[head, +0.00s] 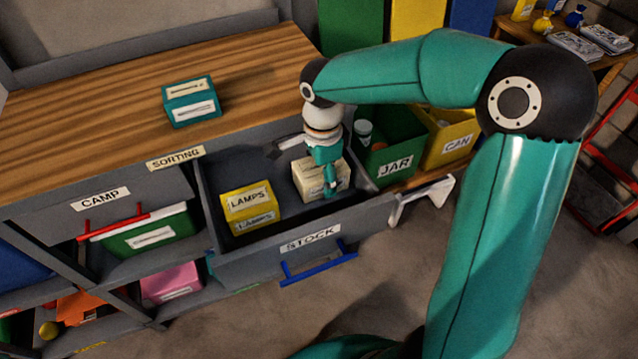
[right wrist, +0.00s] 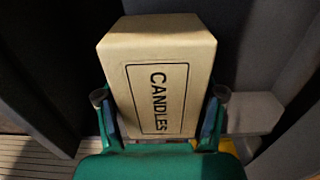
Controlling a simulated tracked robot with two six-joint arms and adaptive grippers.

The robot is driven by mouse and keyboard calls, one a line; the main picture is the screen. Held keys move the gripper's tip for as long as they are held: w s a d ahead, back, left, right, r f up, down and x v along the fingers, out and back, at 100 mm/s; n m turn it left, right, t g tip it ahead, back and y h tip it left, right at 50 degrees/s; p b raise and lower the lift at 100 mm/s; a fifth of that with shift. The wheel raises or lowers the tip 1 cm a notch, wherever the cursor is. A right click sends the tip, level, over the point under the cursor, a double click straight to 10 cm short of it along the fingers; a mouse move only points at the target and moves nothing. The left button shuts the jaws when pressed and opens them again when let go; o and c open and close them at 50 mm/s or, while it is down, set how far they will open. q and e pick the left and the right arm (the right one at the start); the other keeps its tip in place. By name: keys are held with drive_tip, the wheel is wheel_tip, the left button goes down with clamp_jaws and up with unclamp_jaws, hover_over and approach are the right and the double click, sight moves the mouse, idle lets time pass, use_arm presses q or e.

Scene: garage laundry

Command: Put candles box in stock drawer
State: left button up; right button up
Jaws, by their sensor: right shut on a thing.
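The cream candles box (head: 307,186) is inside the open stock drawer (head: 262,258), in its right half. It also shows in the right wrist view (right wrist: 158,85), with the word CANDLES facing the camera. My right gripper (head: 328,172) reaches down into the drawer from above and is shut on the box, with one finger on each side of it. I cannot tell whether the box touches the drawer floor. My left gripper is not in view.
A yellow lamps box (head: 249,203) stands in the drawer's left half, apart from the candles box. A teal box (head: 190,101) sits on the wooden top (head: 95,125). Green jar (head: 395,168) and yellow can (head: 457,142) bins stand right of the drawer.

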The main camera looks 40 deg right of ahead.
drive_tip(key=shift+f, duration=1.2)
drive_tip(key=shift+f, duration=0.1)
drive_tip(key=o, duration=1.2)
wheel_tip(320, 180, up, 12)
drive_tip(key=shift+r+p, duration=0.15)
drive_tip(key=shift+p, duration=0.75)
